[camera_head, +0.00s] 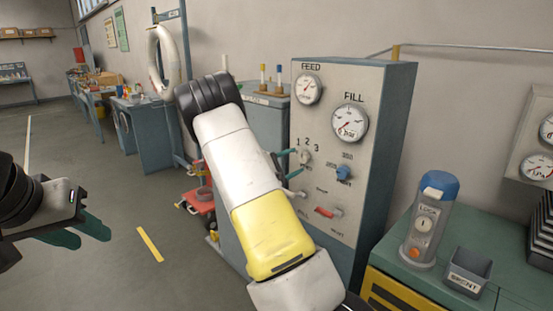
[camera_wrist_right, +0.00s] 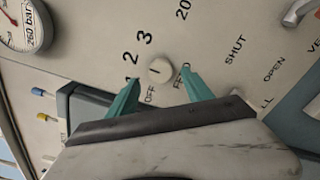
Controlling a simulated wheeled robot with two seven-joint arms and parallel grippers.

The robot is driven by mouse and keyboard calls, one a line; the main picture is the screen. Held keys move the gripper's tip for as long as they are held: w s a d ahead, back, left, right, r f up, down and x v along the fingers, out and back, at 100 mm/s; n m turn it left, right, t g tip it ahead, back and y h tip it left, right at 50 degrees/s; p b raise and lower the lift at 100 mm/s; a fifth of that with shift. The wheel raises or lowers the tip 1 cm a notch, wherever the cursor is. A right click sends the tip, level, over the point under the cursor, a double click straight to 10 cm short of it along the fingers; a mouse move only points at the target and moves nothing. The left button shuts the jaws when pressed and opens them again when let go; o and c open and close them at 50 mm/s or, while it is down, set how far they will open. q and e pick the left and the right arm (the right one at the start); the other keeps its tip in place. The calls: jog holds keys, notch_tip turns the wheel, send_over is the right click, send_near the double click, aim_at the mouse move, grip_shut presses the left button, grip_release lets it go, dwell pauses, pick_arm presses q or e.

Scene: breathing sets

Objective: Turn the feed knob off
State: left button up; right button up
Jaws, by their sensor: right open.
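The feed knob (camera_wrist_right: 160,70) is a small round cream knob with a dark pointer line. It sits on the grey panel beside the marks 2, 3 and OFF; it also shows in the head view (camera_head: 304,157), under the numbers 1, 2, 3. My right gripper (camera_wrist_right: 161,76) is open, its teal fingers one on either side of the knob's lower side, with a gap to it. The right finger partly covers a label. In the head view my right gripper (camera_head: 296,163) points at the panel, partly hidden by my arm. My left gripper (camera_head: 85,232) is open and empty, far left.
The panel (camera_head: 370,220) also carries a FEED gauge (camera_head: 308,89), a FILL gauge (camera_head: 350,122), a blue knob (camera_head: 343,173) and a red lever (camera_head: 324,212). A LOCK canister (camera_head: 430,215) and a SPENT bin (camera_head: 468,270) stand at right. Floor at left is clear.

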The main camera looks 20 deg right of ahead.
aim_at(302, 158)
jog(key=x, duration=0.4)
jog(key=shift+s, duration=0.1)
grip_shut()
